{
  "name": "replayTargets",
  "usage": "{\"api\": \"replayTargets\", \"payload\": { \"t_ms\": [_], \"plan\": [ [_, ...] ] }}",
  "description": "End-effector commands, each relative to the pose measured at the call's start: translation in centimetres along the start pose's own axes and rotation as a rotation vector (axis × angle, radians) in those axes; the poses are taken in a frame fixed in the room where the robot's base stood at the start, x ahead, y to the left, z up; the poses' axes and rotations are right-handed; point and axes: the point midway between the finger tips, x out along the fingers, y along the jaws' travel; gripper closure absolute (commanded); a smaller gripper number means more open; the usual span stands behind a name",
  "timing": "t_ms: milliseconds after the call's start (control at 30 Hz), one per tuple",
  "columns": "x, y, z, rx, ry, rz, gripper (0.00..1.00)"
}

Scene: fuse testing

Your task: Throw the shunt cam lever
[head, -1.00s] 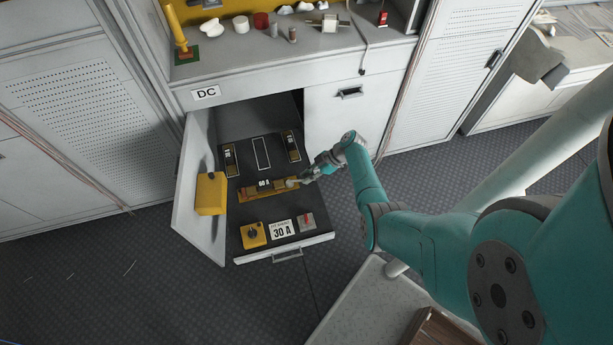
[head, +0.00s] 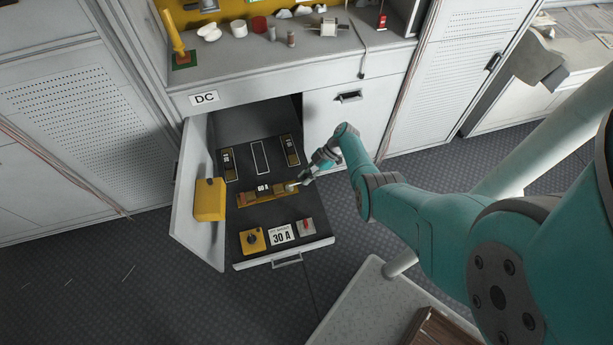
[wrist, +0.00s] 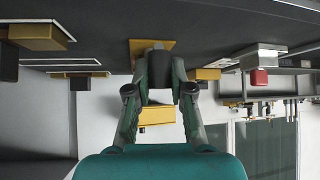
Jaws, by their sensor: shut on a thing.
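The brass-coloured shunt (head: 257,199), marked 60 A, lies across the dark panel in the open drawer. My gripper (head: 292,186) is at the right end of this shunt, low over the panel. In the wrist view my gripper (wrist: 159,88) has its fingers closed in on a small dark piece against a brass plate (wrist: 136,46). I take this piece to be the cam lever; its shape is mostly hidden by the fingers, and its angle cannot be told.
A yellow knob box (head: 253,240), a 30 A label (head: 281,236) and a red switch (head: 306,226) sit at the drawer's front. Dark fuse blocks (head: 228,164) (head: 291,152) stand behind. The open door (head: 192,235) carries a yellow box (head: 210,200) on the left.

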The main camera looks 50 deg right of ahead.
Motion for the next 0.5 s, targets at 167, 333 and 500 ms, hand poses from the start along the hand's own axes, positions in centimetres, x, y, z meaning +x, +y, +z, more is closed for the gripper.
{"api": "replayTargets", "payload": {
  "t_ms": [167,333,500],
  "plan": [
    [0.07,-0.04,0.05,0.001,-0.001,0.000,0.53],
    [0.04,-0.01,0.03,0.001,-0.001,0.001,0.53],
    [-0.27,0.02,0.05,0.001,-0.001,0.002,0.53]
  ]
}}
